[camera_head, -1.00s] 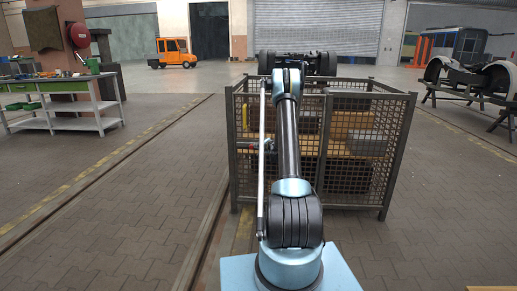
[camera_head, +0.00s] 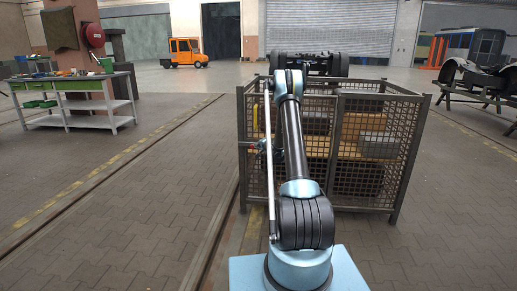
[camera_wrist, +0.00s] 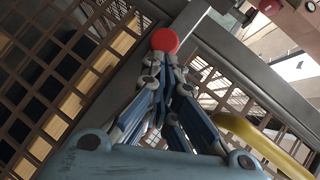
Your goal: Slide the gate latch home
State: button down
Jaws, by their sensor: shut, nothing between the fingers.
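In the wrist view a round red knob (camera_wrist: 164,40) sits right at the tips of my gripper (camera_wrist: 168,62), in front of a grey steel frame bar. My gripper's fingers are drawn together at the tips with nothing between them. I cannot tell whether they touch the knob. In the head view a small red and dark fitting (camera_head: 262,147) shows at the left side of the mesh cage (camera_head: 388,185), beside my arm. My arm hides much of the gate front, and my gripper cannot be made out there. The latch's bolt is not clearly visible.
The cage holds boxes (camera_head: 355,150). A curved yellow bar (camera_wrist: 262,143) runs close to my gripper's right in the wrist view. The paved floor left of the cage is clear.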

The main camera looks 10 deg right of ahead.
jog(key=w+d+r+v, duration=0.1)
jog(key=d+v, duration=0.1)
jog(key=v, duration=1.1)
jog(key=s+a+r+n+g, duration=0.25)
jog(key=s+r, duration=0.25)
jog(key=s, duration=0.4)
jog(key=s+a+r+n+g, duration=0.15)
jog(key=s+a+r, duration=0.3)
jog(key=s, duration=0.45)
jog(key=s+a+r+n+g, duration=0.25)
jog(key=s+r, duration=0.35)
jog(key=s, duration=0.3)
jog(key=s+d+f+n+g+h, duration=0.1)
jog(key=s+f, duration=0.1)
jog(key=s, duration=1.1)
jog(key=s+d+f+n+g+h, duration=0.1)
jog(key=s+f+g+h, duration=0.1)
jog(key=s, duration=1.2)
jog(key=s+f+n+g+h, duration=0.1)
jog(key=s+f, duration=0.3)
jog(key=s, duration=0.9)
jog(key=shift+d+f+n+g+h, duration=0.2)
jog(key=shift+d+n+g+h, duration=0.15)
jog(key=shift+n, duration=0.2)
